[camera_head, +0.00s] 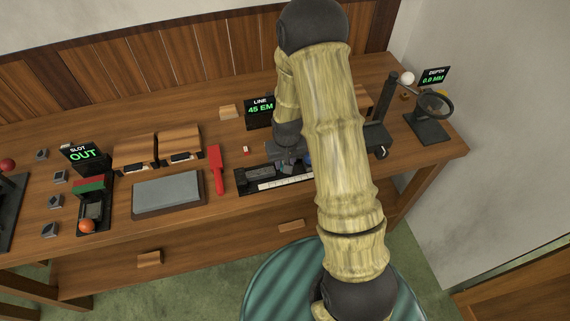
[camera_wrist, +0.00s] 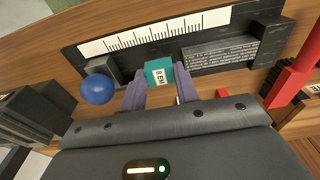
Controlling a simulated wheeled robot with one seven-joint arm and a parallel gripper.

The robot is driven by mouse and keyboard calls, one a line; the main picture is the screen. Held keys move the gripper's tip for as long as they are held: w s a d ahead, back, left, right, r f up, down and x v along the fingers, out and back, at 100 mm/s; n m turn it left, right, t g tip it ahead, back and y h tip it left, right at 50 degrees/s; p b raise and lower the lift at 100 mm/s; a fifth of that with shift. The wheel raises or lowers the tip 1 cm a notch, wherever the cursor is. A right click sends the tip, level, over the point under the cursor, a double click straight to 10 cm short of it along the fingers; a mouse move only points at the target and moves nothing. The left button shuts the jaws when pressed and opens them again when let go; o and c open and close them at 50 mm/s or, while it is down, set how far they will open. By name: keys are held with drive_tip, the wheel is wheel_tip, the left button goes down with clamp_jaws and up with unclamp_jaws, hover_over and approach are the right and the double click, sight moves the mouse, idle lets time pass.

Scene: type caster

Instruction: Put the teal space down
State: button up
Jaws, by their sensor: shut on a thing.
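The teal space (camera_wrist: 158,72), a small block labelled "8 EM", sits between the two purple fingers of my gripper (camera_wrist: 159,88), which is shut on it. It overlaps the channel of the black line holder with a white ruler (camera_wrist: 140,37). A row of grey type (camera_wrist: 220,53) lies to its right in the holder, and a dark block with a blue knob (camera_wrist: 97,89) is to its left. I cannot tell whether the space touches the holder's floor. In the head view the holder (camera_head: 247,188) shows partly; my arm hides the teal space and fingertips.
A "LINE 45 EM" display (camera_head: 260,111) stands behind the holder. A red-handled tool (camera_head: 215,168) and a grey slab (camera_head: 168,192) lie to the left. A magnifier stand (camera_head: 428,128) is at the right end. A small red piece (camera_wrist: 222,93) lies near the right finger.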

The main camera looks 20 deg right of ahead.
drive_tip(key=shift+f, duration=1.1)
drive_tip(key=shift+f, duration=0.2)
drive_tip(key=o, duration=0.8)
drive_tip(key=shift+r, duration=0.1)
drive_tip(key=r, duration=0.4)
drive_tip(key=s+r+b, duration=0.1)
drive_tip(key=r, duration=0.3)
drive_tip(key=r+b, duration=0.1)
drive_tip(key=r, duration=0.3)
drive_tip(key=shift+s+r, duration=0.1)
drive_tip(key=shift+s, duration=0.15)
drive_tip(key=shift+t, duration=0.6)
drive_tip(key=s+r, duration=0.2)
drive_tip(key=s, duration=0.2)
drive_tip(key=s+r, duration=0.3)
drive_tip(key=s, duration=0.1)
drive_tip(key=s+r, duration=0.3)
drive_tip(key=s, duration=0.2)
